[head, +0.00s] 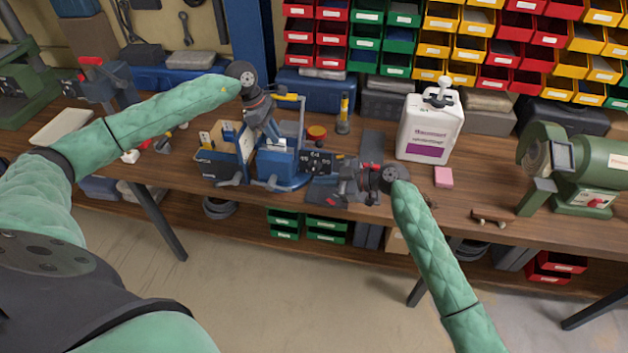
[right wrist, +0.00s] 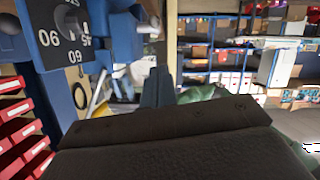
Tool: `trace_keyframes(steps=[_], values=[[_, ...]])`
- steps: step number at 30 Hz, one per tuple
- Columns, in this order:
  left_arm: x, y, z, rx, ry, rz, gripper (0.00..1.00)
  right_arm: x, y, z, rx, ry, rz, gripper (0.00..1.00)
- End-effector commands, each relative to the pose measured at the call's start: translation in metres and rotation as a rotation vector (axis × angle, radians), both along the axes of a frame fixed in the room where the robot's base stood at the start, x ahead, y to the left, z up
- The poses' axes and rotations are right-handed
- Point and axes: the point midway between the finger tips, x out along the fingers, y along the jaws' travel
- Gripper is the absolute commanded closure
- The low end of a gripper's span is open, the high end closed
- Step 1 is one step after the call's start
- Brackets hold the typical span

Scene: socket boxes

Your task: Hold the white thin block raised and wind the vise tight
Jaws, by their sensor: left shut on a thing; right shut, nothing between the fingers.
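The blue vise (head: 283,162) stands on the wooden bench at the middle of the head view. A black dial (head: 315,162) with white numbers is on its right side; the dial (right wrist: 72,35) also shows at the upper left of the right wrist view. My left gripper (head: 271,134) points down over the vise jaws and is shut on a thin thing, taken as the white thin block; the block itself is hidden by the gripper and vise. My right gripper (head: 340,182) is shut and empty, just right of the dial. Whether it touches the vise handle cannot be told.
A blue open box (head: 216,168) stands just left of the vise. A white jug (head: 430,128) and a pink block (head: 443,177) are to the right, and a green grinder (head: 590,172) is at the far right. Bins (head: 390,40) line the back. The bench's front right is mostly clear.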

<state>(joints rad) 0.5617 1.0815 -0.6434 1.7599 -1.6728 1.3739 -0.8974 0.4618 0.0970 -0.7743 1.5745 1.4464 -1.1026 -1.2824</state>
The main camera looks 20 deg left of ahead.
Motion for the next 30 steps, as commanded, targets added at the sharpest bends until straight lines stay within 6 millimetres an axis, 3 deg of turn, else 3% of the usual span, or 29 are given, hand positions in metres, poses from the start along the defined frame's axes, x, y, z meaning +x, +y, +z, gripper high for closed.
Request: trace_keyframes(steps=[8,9,12,30], values=[[0.0001,0.0001,0.0002,0.0,0.0,0.0,1.0,0.0002,-0.0012,0.0006,0.001,0.0,0.0,1.0],[0.0001,0.0001,0.0002,0.0,0.0,0.0,0.79,0.0002,-0.0011,0.0007,0.001,0.0,0.0,1.0],[0.0002,0.0001,0.0001,0.0,-0.001,0.0,0.59,0.0002,-0.001,0.0007,0.001,0.0,0.0,1.0],[0.0013,0.0009,0.0015,0.0,-0.005,0.002,0.59,0.0003,-0.001,0.0008,0.001,0.0,0.0,1.0]])
